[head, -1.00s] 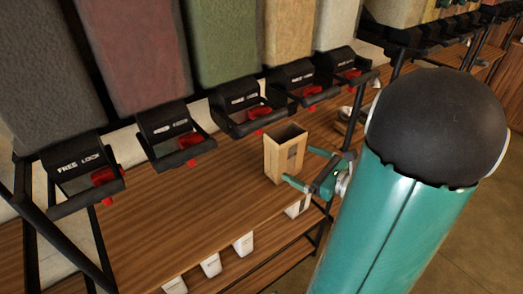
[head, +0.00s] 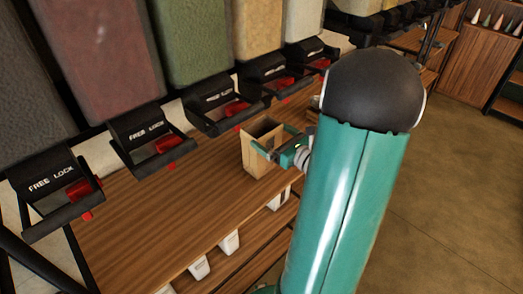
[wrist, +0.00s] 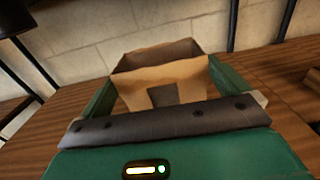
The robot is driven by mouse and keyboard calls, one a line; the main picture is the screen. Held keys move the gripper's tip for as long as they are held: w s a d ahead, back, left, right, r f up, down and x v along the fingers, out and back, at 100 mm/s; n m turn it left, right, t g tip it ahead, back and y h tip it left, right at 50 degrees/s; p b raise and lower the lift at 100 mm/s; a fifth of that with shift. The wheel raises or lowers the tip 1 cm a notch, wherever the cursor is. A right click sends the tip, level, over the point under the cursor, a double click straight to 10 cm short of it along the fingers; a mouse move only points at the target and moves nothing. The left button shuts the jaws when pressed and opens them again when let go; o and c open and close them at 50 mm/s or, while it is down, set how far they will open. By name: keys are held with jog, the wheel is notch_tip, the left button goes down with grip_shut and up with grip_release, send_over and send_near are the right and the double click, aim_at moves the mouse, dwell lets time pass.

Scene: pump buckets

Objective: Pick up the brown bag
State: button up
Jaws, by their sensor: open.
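The brown paper bag (head: 256,162) stands upright and open-topped on the wooden shelf, below the row of dispensers. My gripper (head: 272,142) is open at the bag's upper part, with its fingers on either side. In the wrist view the bag (wrist: 165,78) sits between the two green fingers of my gripper (wrist: 166,88), its dark open mouth toward the far side. A small gap shows at the left finger; whether the right finger touches the bag is unclear. The gripper's crossbar hides the bag's lower part.
Dispensers with black levers and red catches (head: 168,144) hang just above the shelf (head: 150,215). White containers (head: 229,242) stand on a lower level. The shelf left of the bag is clear. Open floor (head: 450,190) lies to the right.

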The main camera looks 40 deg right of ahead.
aim_at(255, 125)
jog(key=w, duration=0.4)
jog(key=shift+w+a+r, duration=0.1)
jog(key=shift+w+r, duration=0.05)
jog(key=shift+w, duration=0.2)
jog(key=c, duration=1.4)
jog(key=shift+r, duration=0.1)
